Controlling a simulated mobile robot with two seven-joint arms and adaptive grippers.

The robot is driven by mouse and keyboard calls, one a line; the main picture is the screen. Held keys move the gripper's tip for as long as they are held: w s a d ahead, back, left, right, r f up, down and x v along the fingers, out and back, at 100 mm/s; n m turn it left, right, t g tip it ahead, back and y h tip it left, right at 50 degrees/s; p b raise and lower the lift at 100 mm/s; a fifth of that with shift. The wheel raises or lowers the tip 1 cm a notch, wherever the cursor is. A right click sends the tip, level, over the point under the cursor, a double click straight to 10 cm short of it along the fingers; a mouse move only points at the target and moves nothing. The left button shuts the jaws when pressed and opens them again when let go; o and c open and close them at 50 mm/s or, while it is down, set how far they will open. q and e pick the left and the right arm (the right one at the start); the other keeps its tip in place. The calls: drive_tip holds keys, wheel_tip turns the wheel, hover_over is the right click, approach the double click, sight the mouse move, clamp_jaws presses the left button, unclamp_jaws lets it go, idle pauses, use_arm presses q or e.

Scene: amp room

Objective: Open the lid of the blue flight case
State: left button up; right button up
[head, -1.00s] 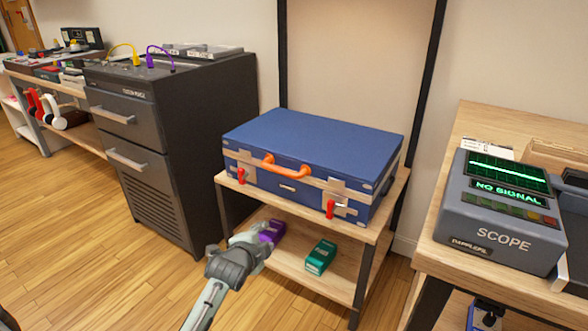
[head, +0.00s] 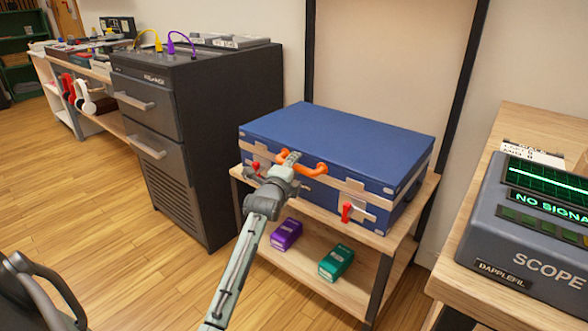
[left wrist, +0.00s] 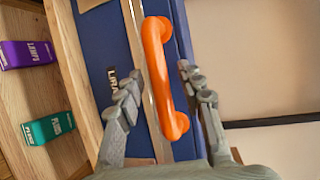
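The blue flight case (head: 335,140) lies flat with its lid shut on the top shelf of a wooden stand. An orange handle (head: 312,170) is on its front, between a red latch (head: 256,167) on the left, partly hidden by my gripper, and a red latch (head: 347,212) on the right. My left gripper (head: 276,166) is at the case front by the handle's left end. In the left wrist view its open fingers (left wrist: 158,80) lie on either side of the orange handle (left wrist: 160,75); I cannot tell whether they touch it. My right gripper is not in view.
A purple box (head: 286,234) and a green box (head: 336,262) lie on the stand's lower shelf. A dark drawer cabinet (head: 215,140) stands to the left. A table with a grey scope (head: 525,235) is at right.

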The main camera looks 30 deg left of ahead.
use_arm(q)
drive_tip(key=shift+w, duration=0.1)
clamp_jaws()
idle(0.5)
